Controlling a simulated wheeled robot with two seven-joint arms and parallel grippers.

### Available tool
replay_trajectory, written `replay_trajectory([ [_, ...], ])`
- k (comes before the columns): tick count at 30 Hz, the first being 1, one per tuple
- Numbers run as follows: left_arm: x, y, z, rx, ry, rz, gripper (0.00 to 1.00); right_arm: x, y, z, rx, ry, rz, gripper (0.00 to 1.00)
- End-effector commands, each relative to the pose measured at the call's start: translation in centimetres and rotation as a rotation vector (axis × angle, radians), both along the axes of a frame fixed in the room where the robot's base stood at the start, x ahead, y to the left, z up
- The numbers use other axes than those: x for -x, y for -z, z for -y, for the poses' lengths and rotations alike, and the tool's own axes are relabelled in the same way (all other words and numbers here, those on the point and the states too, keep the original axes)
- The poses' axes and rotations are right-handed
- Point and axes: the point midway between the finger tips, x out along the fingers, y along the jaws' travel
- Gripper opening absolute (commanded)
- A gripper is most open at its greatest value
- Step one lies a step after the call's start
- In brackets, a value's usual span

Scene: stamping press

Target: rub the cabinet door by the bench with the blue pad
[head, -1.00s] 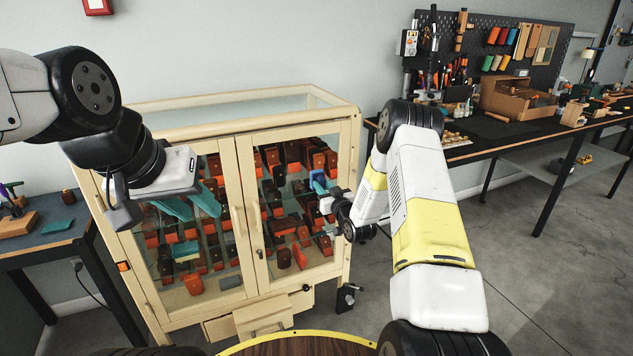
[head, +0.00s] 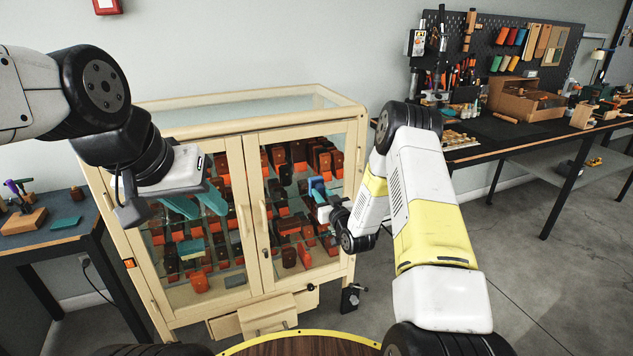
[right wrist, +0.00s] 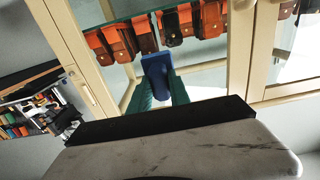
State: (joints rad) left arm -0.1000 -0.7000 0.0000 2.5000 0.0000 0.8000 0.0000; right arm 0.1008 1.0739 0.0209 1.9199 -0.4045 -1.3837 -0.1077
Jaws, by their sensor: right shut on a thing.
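The cabinet (head: 240,122) is pale wood with glass doors. Its right door (head: 300,131) is the one nearer the bench and looks closed. The blue pad (head: 317,187) is in front of that door's glass, in its upper right part. My right gripper (head: 322,197) is shut on the pad. In the right wrist view the pad (right wrist: 156,66) stands out between the green fingers (right wrist: 160,88), in front of the glass. I cannot tell whether it touches the glass. My left gripper (head: 196,204) is open and empty in front of the left door (head: 240,215).
The workbench (head: 500,135) with tools and a pegboard (head: 510,50) is at the right. A small table (head: 70,235) with a wooden block stands at the left. A round wooden top (head: 300,345) is at the front. Open floor (head: 560,290) lies at right.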

Motion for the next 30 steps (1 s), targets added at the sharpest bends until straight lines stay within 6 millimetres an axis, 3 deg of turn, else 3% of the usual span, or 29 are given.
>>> replay_trajectory([
  [1,0.0,0.0,0.0,0.0,0.0,0.0,0.36,0.4,0.6,-1.9,-0.003,-0.009,-0.003,0.0],
  [3,0.0,0.0,0.0,0.0,0.0,0.0,0.36,0.9,1.4,-3.8,-0.002,-0.01,-0.003,0.0],
  [8,0.0,0.0,0.0,0.0,0.0,0.0,0.36,1.7,2.4,-6.5,0.003,-0.007,-0.002,0.0],
  [14,0.0,0.0,0.0,0.0,0.0,0.0,0.36,1.0,2.7,-7.3,0.006,-0.004,-0.001,0.0],
  [30,0.0,0.0,0.0,0.0,0.0,0.0,0.36,-3.5,2.7,-8.7,0.006,-0.004,-0.001,0.0],
])
